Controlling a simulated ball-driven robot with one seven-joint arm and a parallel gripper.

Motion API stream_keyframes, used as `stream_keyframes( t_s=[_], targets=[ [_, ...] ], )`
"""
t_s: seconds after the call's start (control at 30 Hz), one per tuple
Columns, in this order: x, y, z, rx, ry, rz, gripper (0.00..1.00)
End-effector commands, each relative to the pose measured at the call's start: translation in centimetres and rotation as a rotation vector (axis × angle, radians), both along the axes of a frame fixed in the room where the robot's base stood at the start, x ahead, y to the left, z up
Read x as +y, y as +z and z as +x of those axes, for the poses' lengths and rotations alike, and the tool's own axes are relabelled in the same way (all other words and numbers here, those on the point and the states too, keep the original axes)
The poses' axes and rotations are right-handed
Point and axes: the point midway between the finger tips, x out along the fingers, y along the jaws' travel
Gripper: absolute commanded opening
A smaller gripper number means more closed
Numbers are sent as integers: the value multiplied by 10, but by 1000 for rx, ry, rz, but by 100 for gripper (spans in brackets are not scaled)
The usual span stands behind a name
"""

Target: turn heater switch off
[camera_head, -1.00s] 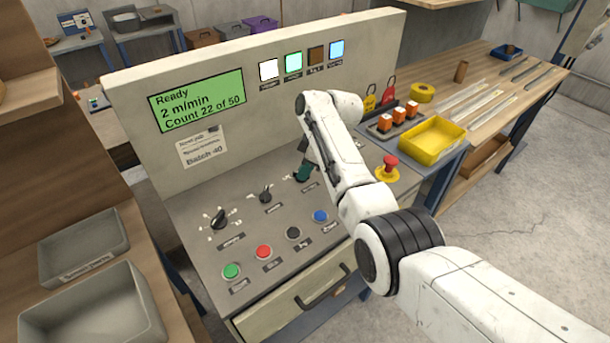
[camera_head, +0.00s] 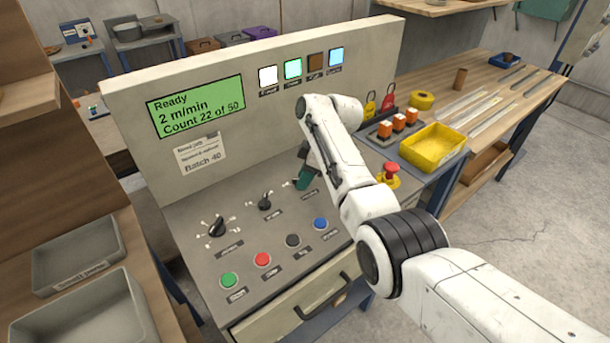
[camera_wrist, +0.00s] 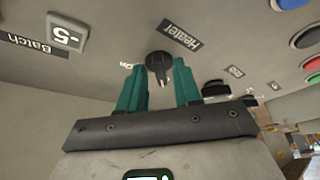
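The heater switch (camera_wrist: 159,66) is a dark round knob on the grey sloping panel, beside the black "Heater" label (camera_wrist: 181,36) in the wrist view. A light pointer mark shows on its edge. My gripper (camera_wrist: 158,77) is open, with its two green fingers on either side of the knob and a gap visible to each. Whether the fingertips reach around the knob cannot be told. In the head view my gripper (camera_head: 303,182) is at the right of the knob row, and my arm and fingers hide the heater switch. Part of the word "on" shows by the left finger.
Two other rotary knobs, left (camera_head: 217,227) and middle (camera_head: 265,200), stand beside it. Green (camera_head: 229,280), red (camera_head: 262,260), black and blue (camera_head: 320,224) buttons lie in front. A red emergency stop (camera_head: 391,168) stands right, by a yellow bin (camera_head: 433,147). The display (camera_head: 197,105) reads Ready.

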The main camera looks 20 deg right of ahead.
Motion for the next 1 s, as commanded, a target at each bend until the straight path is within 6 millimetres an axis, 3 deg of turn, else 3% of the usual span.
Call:
stream_keyframes(
  t_s=[0.37,0.8,1.0],
  targets=[
    [-2,6,0,-3,-1,1,37],
    [-28,75,-13,-3,-1,0,37],
    [-36,95,-17,-1,0,0,37]
  ],
)
